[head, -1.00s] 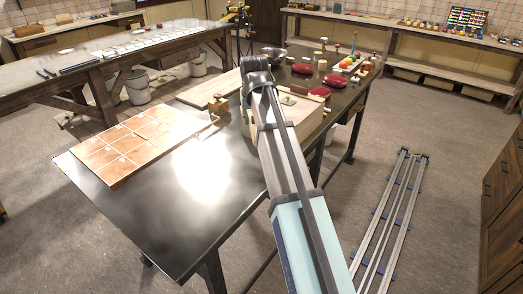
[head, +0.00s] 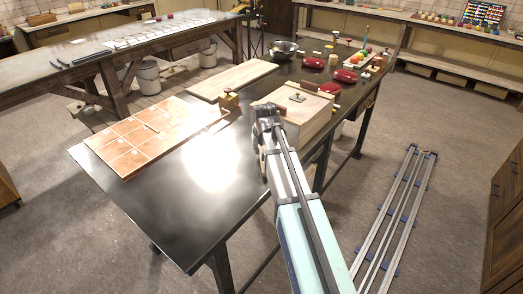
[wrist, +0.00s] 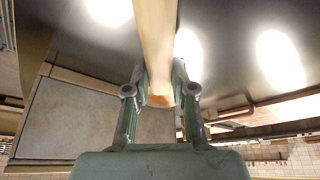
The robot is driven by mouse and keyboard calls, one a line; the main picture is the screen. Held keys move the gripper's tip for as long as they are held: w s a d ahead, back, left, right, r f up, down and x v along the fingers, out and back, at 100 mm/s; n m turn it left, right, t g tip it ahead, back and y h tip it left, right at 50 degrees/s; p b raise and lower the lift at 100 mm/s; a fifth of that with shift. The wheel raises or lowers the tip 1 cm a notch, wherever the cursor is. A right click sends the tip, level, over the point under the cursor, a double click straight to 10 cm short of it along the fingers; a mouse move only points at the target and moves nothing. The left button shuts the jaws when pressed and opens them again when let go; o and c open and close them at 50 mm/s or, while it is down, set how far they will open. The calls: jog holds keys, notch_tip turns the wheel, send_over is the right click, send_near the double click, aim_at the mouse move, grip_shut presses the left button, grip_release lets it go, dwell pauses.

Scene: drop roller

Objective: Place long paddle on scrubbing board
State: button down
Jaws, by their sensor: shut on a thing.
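My gripper (wrist: 160,98) is shut on a long pale wooden piece, the long paddle (wrist: 156,40), in the wrist view. The paddle runs from between the fingers to the top edge, with its brownish end at the fingertips. In the head view my arm ends over the dark table beside the wooden box, and the paddle is hidden or too small to make out. A flat pale wooden board (head: 228,82) lies on the table's far left side, beyond my arm's end. It may be the scrubbing board; I cannot tell for sure.
A terracotta tiled panel (head: 125,149) lies at the table's left. A small brown block (head: 229,101) stands near the pale board. A lidded wooden box (head: 307,122) stands right of my arm's end. Red objects (head: 345,76) and a bowl (head: 284,50) are behind. The dark table's front (head: 190,215) is clear.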

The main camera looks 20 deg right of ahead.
jog(key=shift+f, duration=0.65)
jog(key=shift+f, duration=0.2)
jog(key=c, duration=1)
grip_release()
jog(key=shift+r, duration=0.1)
jog(key=b+v, duration=0.2)
jog(key=v, duration=0.9)
jog(key=shift+w, duration=0.1)
jog(key=shift+o, duration=0.6)
jog(key=shift+s+r, duration=0.25)
jog(key=shift+r, duration=0.35)
